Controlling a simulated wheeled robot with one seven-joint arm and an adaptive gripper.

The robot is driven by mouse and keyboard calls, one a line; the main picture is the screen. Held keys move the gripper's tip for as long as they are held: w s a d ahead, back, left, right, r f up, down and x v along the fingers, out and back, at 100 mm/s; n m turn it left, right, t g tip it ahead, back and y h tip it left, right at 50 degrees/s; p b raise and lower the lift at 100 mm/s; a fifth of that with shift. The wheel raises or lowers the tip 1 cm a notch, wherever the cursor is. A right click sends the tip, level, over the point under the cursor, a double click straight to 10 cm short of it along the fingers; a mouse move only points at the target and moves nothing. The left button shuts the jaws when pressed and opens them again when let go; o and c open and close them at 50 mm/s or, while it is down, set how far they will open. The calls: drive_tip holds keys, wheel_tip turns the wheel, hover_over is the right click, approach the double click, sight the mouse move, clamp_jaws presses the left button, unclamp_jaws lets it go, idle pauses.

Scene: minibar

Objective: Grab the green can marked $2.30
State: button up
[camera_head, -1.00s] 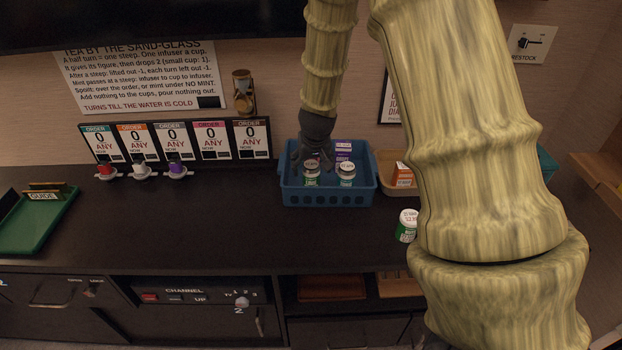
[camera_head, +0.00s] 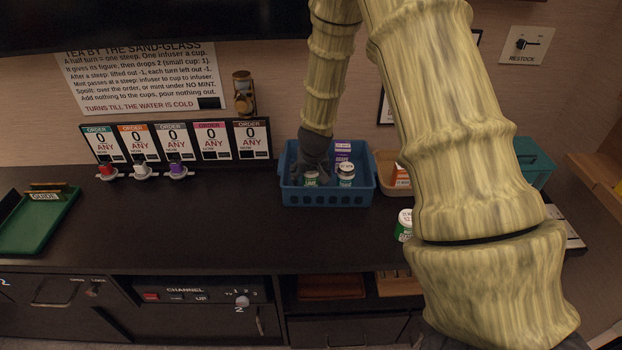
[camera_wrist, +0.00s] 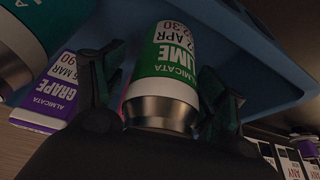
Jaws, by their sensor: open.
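A green and white can (camera_wrist: 165,62) labelled lime, with "2 APR" and what reads as 2.30, lies between my fingers in the wrist view. In the head view the left can (camera_head: 311,181) in the blue basket (camera_head: 330,197) is mostly covered by my gripper (camera_head: 312,168). My gripper is open, with one finger on each side of the can in the wrist view (camera_wrist: 163,100); I cannot tell whether they touch it. A third green can (camera_head: 403,231) stands on the counter, partly behind my arm.
A purple grape carton (camera_head: 343,150) stands at the back of the basket and shows close to one finger in the wrist view (camera_wrist: 47,96). A tan basket (camera_head: 393,186) stands to the right. The counter (camera_head: 215,220) left of the blue basket is largely clear.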

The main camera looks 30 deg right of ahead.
drive_tip(key=c, duration=1.3)
drive_tip(key=shift+o, duration=0.2)
drive_tip(key=shift+r, duration=0.1)
